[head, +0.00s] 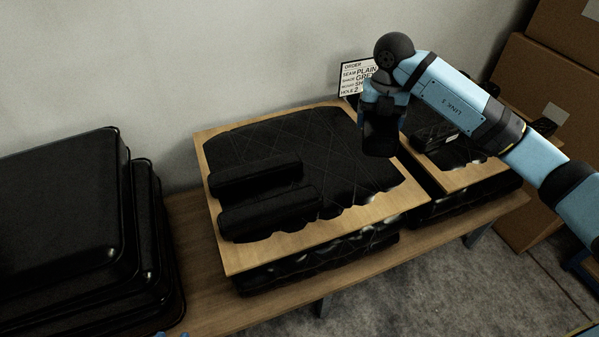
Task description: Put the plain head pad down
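Two black padded bolsters, one behind (255,174) and one in front (268,212), lie side by side on the left part of a black quilted pad with a wooden border (240,258). I cannot tell from here whether either has a plain seam. My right gripper (382,140) points down over the right part of this quilted surface. A dark block shape shows at its end; I cannot tell whether it is a held pad or the gripper's own body. The fingertips are not clear. My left gripper is not in view.
An order card (357,78) stands behind, partly covered by my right arm; it reads "PLAIN" for seam. A second wooden-bordered stack (462,180) with dark items is at right. Black cases (60,215) are stacked at left. Cardboard boxes (545,90) stand at right.

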